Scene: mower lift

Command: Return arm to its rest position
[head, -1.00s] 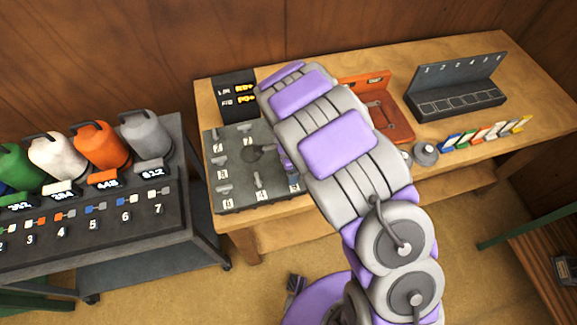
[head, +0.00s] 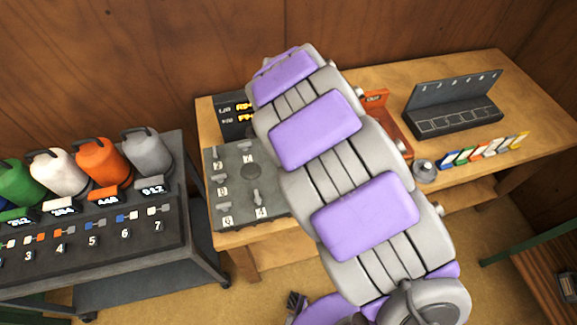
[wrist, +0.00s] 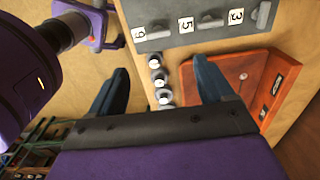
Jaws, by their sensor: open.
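My arm, in grey and purple segments, rises across the middle of the head view in front of the wooden workbench (head: 470,80). My gripper is hidden behind the arm there. In the wrist view my gripper (wrist: 160,88) is open, with two dark blue fingers spread apart and nothing between them. Past the fingers are several small round silver-topped pieces (wrist: 160,78) in a row on the bench edge, apart from the fingers as far as I can tell.
A grey numbered panel (head: 225,185) and an orange-red tray (head: 377,101) lie on the bench. The tray also shows in the wrist view (wrist: 225,78). A dark cart (head: 100,262) with coloured jugs stands left.

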